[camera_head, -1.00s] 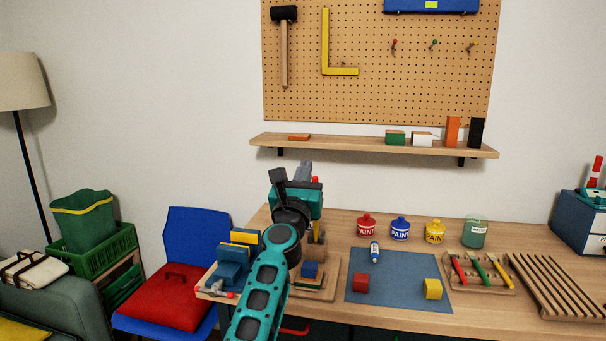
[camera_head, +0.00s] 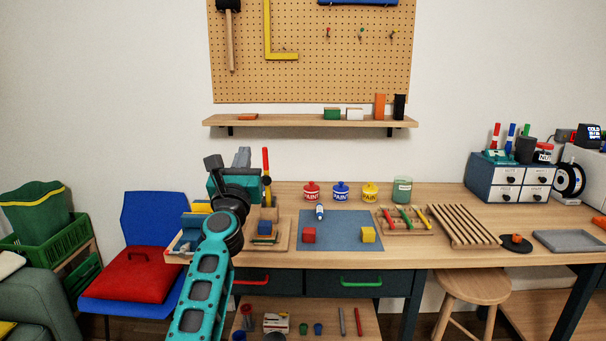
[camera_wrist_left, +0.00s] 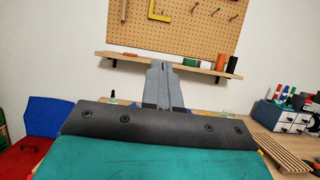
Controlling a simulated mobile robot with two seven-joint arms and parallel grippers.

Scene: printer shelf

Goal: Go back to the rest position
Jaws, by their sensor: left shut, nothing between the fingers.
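My left gripper (camera_head: 238,158) is raised above the left part of the workbench (camera_head: 440,255) in the head view. Its fingers point away toward the wall, below the wall shelf. In the left wrist view the fingers (camera_wrist_left: 163,88) are together with nothing between them, in front of the wall shelf (camera_wrist_left: 215,72). The left arm hides part of the blocks and boards at the bench's left end. My right gripper is in neither view.
A blue chair (camera_head: 152,215) with a red cushion stands left, a stool (camera_head: 470,288) right.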

